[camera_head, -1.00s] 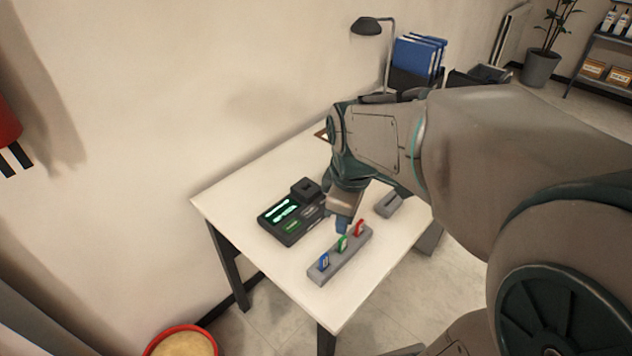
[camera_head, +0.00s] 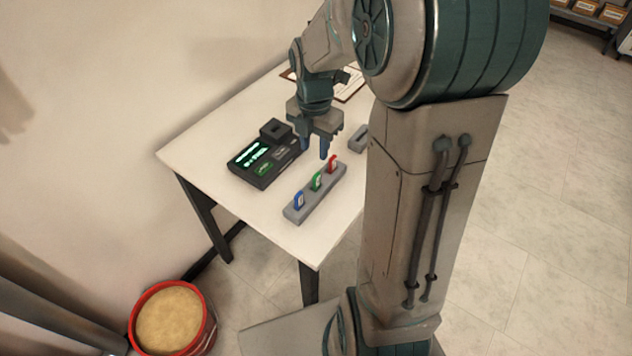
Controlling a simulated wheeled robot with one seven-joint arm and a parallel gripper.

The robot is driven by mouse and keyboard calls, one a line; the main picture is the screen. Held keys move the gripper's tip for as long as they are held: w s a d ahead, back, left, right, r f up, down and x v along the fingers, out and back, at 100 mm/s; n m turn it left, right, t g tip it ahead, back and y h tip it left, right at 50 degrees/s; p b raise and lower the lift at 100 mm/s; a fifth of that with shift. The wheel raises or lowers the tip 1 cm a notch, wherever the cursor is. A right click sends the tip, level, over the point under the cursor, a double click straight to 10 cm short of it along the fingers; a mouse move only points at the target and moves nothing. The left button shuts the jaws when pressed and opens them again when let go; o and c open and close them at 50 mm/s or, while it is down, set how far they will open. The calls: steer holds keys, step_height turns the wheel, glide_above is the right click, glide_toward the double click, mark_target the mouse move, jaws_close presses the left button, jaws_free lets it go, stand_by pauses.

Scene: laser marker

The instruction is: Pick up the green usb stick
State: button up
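The green usb stick (camera_head: 317,181) stands upright in the middle of a grey holder (camera_head: 296,215) on the white table. A blue usb stick (camera_head: 299,200) stands at the near-left end of the holder and a red usb stick (camera_head: 332,164) at the far-right end. My gripper (camera_head: 315,152) points down above and behind the holder, close to the green and red sticks. Its two blue-tipped fingers are apart with nothing seen between them. All three sticks are still in the holder. I cannot tell its exact height above the green stick.
A black marker device (camera_head: 262,172) with a lit screen sits left of my gripper. A small grey block with a slot (camera_head: 359,138) and a clipboard (camera_head: 350,86) lie farther back. The table's near-left surface (camera_head: 215,145) is bare. A red bucket (camera_head: 172,318) stands on the floor.

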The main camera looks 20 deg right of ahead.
mark_target(316, 174)
step_height(316, 174, down, 5)
steer(key=shift+f, duration=0.15)
steer(key=shift+s+d+f+b, duration=0.15)
steer(key=shift+f+b, duration=0.25)
steer(key=shift+f, duration=2.3)
jaws_close()
